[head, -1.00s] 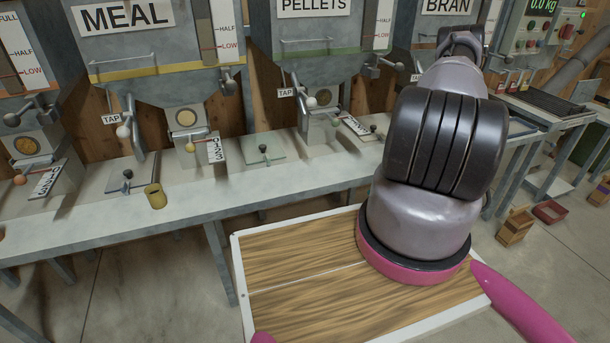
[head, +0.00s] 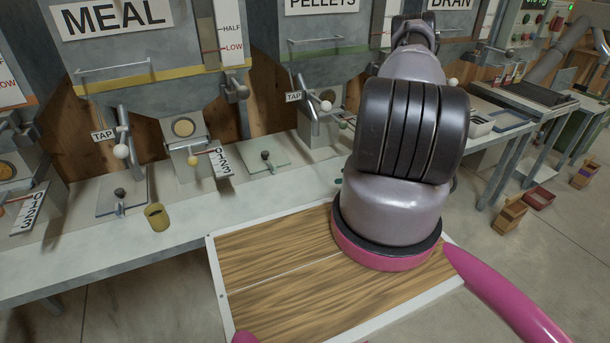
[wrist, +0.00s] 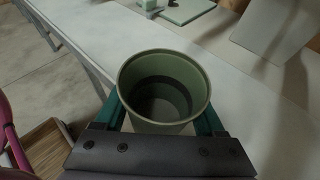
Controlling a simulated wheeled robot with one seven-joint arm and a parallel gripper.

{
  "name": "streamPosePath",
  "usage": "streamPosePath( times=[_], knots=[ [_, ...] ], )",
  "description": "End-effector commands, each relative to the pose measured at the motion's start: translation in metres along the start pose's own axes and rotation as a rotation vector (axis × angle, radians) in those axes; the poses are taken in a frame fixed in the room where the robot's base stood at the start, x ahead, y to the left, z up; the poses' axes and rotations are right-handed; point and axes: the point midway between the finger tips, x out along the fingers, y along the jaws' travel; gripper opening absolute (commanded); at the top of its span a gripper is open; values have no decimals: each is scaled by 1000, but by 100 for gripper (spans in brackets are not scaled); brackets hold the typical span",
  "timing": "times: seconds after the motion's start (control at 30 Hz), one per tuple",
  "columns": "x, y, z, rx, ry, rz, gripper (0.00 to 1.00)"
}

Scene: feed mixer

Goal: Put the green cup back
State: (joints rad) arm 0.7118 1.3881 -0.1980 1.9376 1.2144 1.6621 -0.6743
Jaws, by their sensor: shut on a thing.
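The green cup (wrist: 163,88) shows in the wrist view, upright, its open mouth towards the camera and its inside looking empty. My gripper (wrist: 168,122) is shut on it, with a teal finger on each side. The cup is over or close to the front edge of the grey bench (wrist: 242,88); I cannot tell whether it touches the bench top. In the head view my arm hides the cup and nearly all of my gripper. A yellow cup (head: 157,217) stands on the bench further left in the head view.
Hoppers labelled MEAL (head: 118,16), PELLETS and BRAN stand behind the bench, with taps and numbered slides. A green plate (head: 262,161) with a knob and a blue-grey plate (head: 121,198) lie on the bench. Wooden boxes (head: 510,214) stand on the floor at right.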

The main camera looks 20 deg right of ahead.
Motion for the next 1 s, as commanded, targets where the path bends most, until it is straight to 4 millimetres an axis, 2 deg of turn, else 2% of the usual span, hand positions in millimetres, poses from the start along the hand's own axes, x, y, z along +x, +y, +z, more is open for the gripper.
streamPosePath(
  times=[0.03,0.3,0.5,0.8,1.0],
  knots=[
    [15,2,7,-3,-2,7,15],
    [83,1,35,-3,-2,7,15],
    [120,1,51,-3,0,4,15],
    [143,0,61,-2,-1,2,15],
    [154,1,30,0,0,2,15]
  ],
)
